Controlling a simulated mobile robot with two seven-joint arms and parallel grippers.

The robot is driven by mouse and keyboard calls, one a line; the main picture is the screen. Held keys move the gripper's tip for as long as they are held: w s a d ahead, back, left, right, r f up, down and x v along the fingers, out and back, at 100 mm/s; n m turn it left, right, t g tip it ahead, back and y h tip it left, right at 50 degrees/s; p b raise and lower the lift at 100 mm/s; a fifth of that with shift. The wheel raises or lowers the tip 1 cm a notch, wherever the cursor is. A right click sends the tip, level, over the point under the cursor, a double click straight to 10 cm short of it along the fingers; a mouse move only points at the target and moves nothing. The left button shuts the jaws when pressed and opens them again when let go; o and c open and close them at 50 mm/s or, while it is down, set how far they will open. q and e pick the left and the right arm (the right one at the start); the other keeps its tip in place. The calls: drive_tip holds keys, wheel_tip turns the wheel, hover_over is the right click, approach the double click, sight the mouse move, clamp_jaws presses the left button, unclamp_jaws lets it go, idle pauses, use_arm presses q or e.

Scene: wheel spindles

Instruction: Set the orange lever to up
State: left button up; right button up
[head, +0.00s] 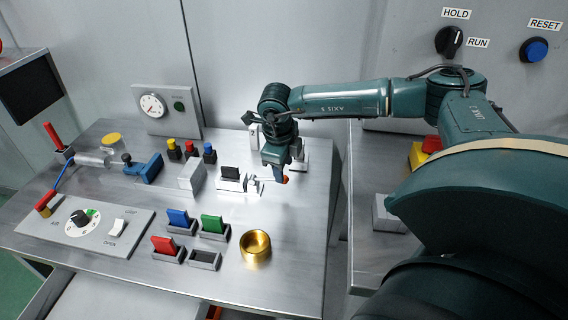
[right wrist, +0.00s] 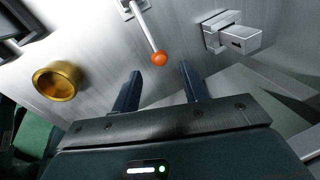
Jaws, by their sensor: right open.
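The orange lever has a round orange knob (head: 285,180) on a thin pale rod. In the head view the rod runs right from a small base on the grey worktop, and the knob sits just under my right gripper (head: 281,170). In the right wrist view the orange knob (right wrist: 159,58) lies between the lines of the two dark fingers, just beyond the tips of my right gripper (right wrist: 158,76). The right gripper is open, with nothing between its fingers. It partly hides the knob in the head view. My left gripper is not in view.
A brass cup (head: 256,247) stands in front of the lever. A black rocker block (head: 231,178) is left of it. A grey metal block (right wrist: 232,38) is right of the knob in the wrist view. Coloured switches (head: 212,225) stand front left. The worktop's right front is clear.

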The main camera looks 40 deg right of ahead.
sight(269, 179)
drive_tip(key=shift+w+d+f, duration=0.1)
drive_tip(key=shift+d+f, duration=0.1)
drive_tip(key=shift+f, duration=0.85)
drive_tip(key=shift+w+d+f, duration=0.1)
drive_tip(key=shift+d+f, duration=0.05)
drive_tip(key=shift+f, duration=0.85)
drive_tip(key=shift+c, duration=0.3)
clamp_jaws()
